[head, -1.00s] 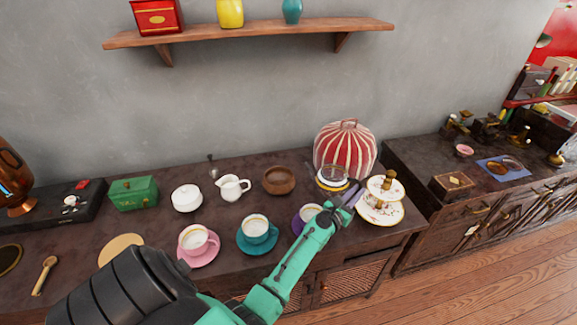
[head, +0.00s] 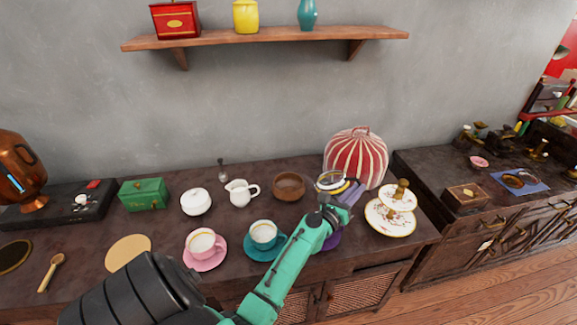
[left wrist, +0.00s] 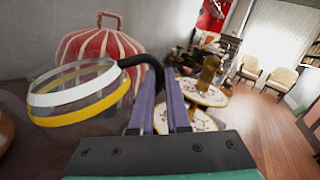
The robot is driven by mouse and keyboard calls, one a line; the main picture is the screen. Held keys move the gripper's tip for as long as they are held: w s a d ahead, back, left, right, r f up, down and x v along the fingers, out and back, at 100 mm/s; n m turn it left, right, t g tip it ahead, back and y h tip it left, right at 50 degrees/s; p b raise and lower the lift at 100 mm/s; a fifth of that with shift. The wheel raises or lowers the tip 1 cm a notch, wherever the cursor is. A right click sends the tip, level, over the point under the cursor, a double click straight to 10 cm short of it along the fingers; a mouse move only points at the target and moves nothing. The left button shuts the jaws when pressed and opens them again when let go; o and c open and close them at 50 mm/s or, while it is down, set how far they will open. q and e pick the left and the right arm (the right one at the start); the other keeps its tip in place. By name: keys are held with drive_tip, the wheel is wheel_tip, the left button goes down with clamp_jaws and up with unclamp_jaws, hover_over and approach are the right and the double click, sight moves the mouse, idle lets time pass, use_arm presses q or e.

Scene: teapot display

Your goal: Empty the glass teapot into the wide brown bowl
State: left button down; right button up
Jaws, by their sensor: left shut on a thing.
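The glass teapot (head: 332,182) has a clear body with a white and a yellow band and a dark handle. My left gripper (head: 350,192) is shut on this handle. In the left wrist view the teapot (left wrist: 78,92) is at the left, and the black handle runs between the purple fingers (left wrist: 160,100). I cannot tell what is inside it or how far it is off the counter. The wide brown bowl (head: 288,186) stands upright on the counter, just left of the teapot and apart from it. Its inside looks dark. My right gripper is not in view.
A striped red cosy (head: 355,157) stands behind the teapot. A tiered cake stand (head: 390,216) is right of the gripper. A white jug (head: 239,192) stands left of the bowl. A teal cup (head: 264,234) and a pink cup (head: 202,241) are in front. My arm partly covers a purple saucer (head: 334,240).

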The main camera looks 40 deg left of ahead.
sight(339, 183)
use_arm(q)
drive_tip(key=a+n, duration=0.1)
drive_tip(key=a+r+n, duration=0.1)
drive_tip(key=s+a+r+n, duration=0.1)
drive_tip(key=a, duration=0.1)
drive_tip(key=shift+t+y, duration=0.3)
drive_tip(key=shift+s+a+r+n, duration=0.1)
drive_tip(key=shift+a+r+n, duration=0.15)
drive_tip(key=shift+r+n, duration=0.05)
drive_tip(key=shift+a+r+n+p, duration=0.35)
drive_tip(key=shift+r+n, duration=0.05)
drive_tip(key=shift+s+r, duration=0.1)
drive_tip(key=shift+a+r+n, duration=0.25)
drive_tip(key=shift+a+n, duration=0.05)
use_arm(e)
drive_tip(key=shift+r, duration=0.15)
use_arm(q)
drive_tip(key=shift+s+a+r+n+t+y+p, duration=0.2)
drive_tip(key=shift+a+r+n+y+p, duration=0.25)
drive_tip(key=shift+a+r+n, duration=0.3)
drive_tip(key=shift+s+a+r+n+t+y+p, duration=0.1)
drive_tip(key=shift+s+a+r+n+y+p, duration=0.2)
drive_tip(key=shift+a+r+n+p, duration=0.4)
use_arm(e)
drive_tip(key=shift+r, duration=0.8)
